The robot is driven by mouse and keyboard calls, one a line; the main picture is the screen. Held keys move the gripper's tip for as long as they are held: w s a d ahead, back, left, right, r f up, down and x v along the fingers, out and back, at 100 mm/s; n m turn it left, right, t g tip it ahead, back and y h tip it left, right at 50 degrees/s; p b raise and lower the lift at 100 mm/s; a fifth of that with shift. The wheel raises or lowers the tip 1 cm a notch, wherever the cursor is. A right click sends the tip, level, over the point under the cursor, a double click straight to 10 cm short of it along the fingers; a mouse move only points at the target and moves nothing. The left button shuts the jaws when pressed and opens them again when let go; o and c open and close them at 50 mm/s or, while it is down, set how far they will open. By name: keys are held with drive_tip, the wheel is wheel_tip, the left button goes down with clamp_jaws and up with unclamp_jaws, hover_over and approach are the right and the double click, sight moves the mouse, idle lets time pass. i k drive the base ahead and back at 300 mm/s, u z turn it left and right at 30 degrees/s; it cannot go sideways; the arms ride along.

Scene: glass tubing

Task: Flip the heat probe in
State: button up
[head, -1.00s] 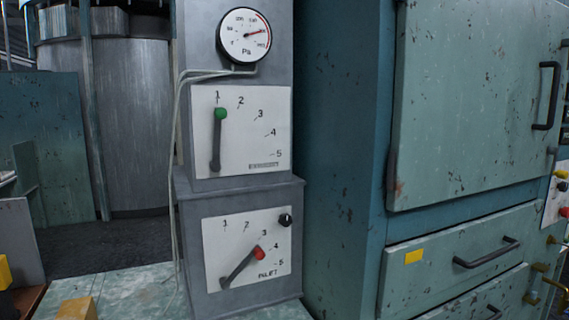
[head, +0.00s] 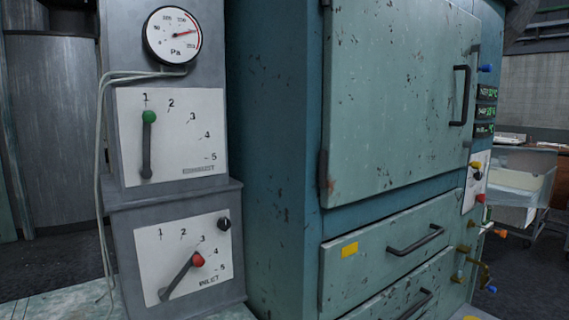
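I cannot tell which part is the heat probe. The teal oven cabinet (head: 272,150) fills the middle, its door (head: 395,100) shut. On its right side are small green-lit displays (head: 486,112), a blue knob (head: 486,68), a pale panel (head: 468,192) with yellow, black and red knobs, brass fittings (head: 463,248) and an orange-tipped handle (head: 500,233). These are small and seen at a steep angle. My gripper is not in view.
A grey column (head: 115,205) at the left bears a Pa gauge (head: 172,35), a green-knobbed lever (head: 148,145) near 1 and a red-knobbed inlet lever (head: 182,275). Two drawers (head: 385,250) are shut. Open floor (head: 530,280) and a desk (head: 545,150) lie at the right.

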sight(503, 234)
drive_tip(key=z, duration=1.8)
drive_tip(key=i, duration=2.75)
drive_tip(key=u, duration=0.65)
